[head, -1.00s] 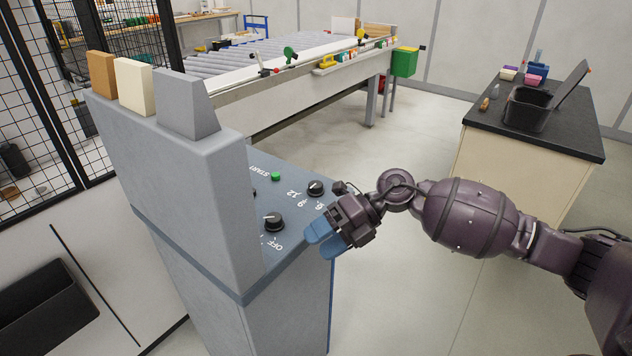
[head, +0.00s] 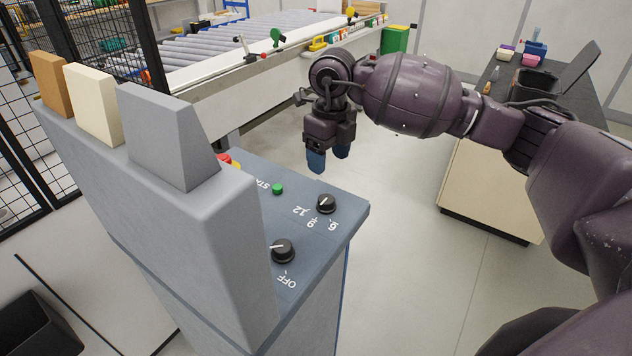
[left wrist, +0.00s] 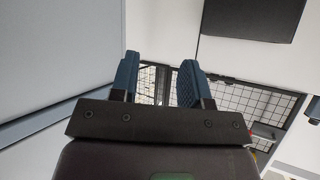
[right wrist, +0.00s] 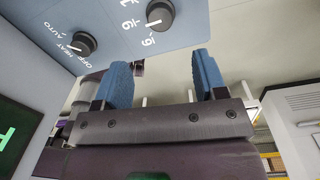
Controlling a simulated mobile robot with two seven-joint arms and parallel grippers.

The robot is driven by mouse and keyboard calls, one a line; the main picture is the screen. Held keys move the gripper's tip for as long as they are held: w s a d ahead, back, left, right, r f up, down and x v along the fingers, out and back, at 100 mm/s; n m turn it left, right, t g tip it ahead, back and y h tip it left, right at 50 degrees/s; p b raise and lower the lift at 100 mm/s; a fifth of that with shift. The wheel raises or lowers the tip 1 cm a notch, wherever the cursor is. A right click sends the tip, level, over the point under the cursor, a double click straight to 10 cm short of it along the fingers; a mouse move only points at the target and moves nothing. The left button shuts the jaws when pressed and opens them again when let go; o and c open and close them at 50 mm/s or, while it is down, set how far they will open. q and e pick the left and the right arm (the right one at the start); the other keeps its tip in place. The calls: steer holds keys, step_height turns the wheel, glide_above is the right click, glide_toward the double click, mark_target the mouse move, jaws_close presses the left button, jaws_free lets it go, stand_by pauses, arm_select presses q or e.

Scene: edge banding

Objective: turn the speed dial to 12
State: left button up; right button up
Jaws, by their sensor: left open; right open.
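The speed dial (head: 326,203) is a black knob with a white pointer line on the blue sloped panel, beside the printed marks 6, 9 and 12. It also shows at the top of the right wrist view (right wrist: 160,14), where its pointer lies on the 6 and 9 side; the exact setting is hard to read. My right gripper (head: 329,160) is open and empty, its blue fingers pointing down, above and beyond the dial in the head view, apart from it. My left gripper (left wrist: 156,80) is open and empty in its wrist view, and outside the head view.
A second black knob (head: 283,250), marked OFF, HEAT and AUTO, sits nearer on the panel. A green START button (head: 278,189) and a red knob (head: 228,160) lie farther left. The tall grey housing (head: 200,215) rises on the panel's left. Open floor lies right of it.

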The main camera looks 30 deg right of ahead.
glide_above(327, 198)
step_height(327, 198, down, 4)
steer(key=shift+s+f+p, duration=0.1)
steer(key=shift+f+p, duration=0.15)
steer(key=shift+p, duration=0.05)
arm_select(q)
steer(key=shift+s+a+r+p, duration=0.1)
steer(key=shift+s+r+p, duration=0.15)
steer(key=shift+s, duration=0.3)
arm_select(e)
steer(key=shift+f, duration=3.05)
steer(key=shift+c, duration=0.3)
steer(key=c, duration=0.9)
arm_select(q)
steer(key=shift+f, duration=0.1)
arm_select(e)
steer(key=shift+o, duration=0.2)
